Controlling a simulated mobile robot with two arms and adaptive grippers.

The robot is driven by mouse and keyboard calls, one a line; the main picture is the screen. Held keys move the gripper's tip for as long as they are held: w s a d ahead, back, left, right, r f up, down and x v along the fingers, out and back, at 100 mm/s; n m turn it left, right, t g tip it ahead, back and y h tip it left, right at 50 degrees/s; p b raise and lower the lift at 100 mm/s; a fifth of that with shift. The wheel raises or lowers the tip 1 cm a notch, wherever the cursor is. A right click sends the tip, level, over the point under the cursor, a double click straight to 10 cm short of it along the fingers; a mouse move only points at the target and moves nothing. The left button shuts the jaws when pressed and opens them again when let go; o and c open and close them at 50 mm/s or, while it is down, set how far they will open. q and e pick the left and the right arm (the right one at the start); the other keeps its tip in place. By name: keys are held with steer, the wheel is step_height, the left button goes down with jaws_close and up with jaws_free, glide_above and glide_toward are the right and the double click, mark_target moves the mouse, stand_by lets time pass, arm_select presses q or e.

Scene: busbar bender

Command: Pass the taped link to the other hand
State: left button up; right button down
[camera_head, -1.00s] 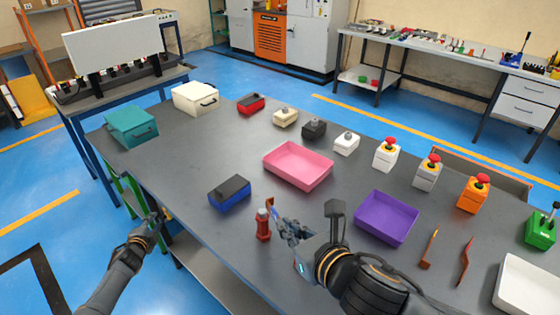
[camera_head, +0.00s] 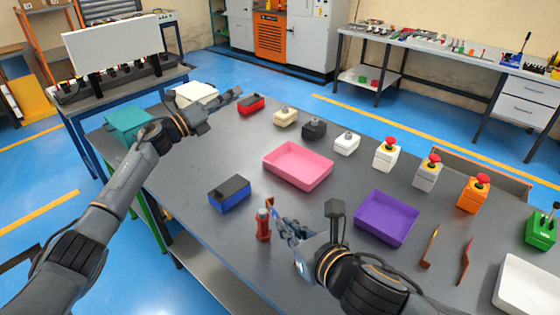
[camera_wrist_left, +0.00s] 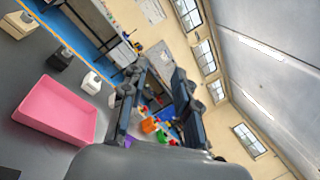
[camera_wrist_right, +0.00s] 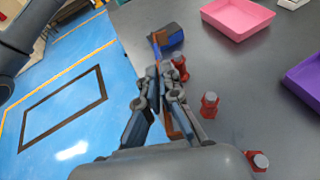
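The taped link (camera_head: 269,204) is a thin copper-coloured bar with blue tape near one end. My right gripper (camera_head: 279,221) is shut on it above the front of the grey table. In the right wrist view the link (camera_wrist_right: 155,48) sticks out beyond the fingertips (camera_wrist_right: 158,76), and its copper part shows between the fingers. My left gripper (camera_head: 228,101) is raised over the far left of the table, near the cream box, well apart from the link. In the left wrist view its fingers (camera_wrist_left: 152,98) are spread with nothing between them.
A blue box with a dark lid (camera_head: 230,193) and a red upright fixture (camera_head: 263,225) stand near the link. A pink tray (camera_head: 298,166) and a purple tray (camera_head: 386,218) lie behind and to the right. A teal box (camera_head: 128,124) stands at the left edge.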

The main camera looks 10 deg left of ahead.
arm_select(q)
steer(key=s+d+r+m+g+h, duration=0.25)
steer(key=d+m+g, duration=0.2)
steer(key=d, duration=0.25)
steer(key=s+d+r+m+g+h, duration=0.2)
steer(key=s+d+r+m+g, duration=0.2)
steer(key=d+m, duration=0.25)
steer(key=s+d+m+g+y, duration=0.5)
steer(key=s+d+m+g, duration=0.2)
steer(key=s+d+m, duration=0.3)
arm_select(e)
steer(key=shift+d, duration=0.1)
arm_select(q)
steer(key=s+a+f+m+y, duration=0.55)
steer(key=s+m+y, duration=0.35)
steer(key=y, duration=0.4)
step_height(320, 180, down, 12)
steer(key=s+n, duration=0.1)
steer(key=shift+a+r, duration=0.15)
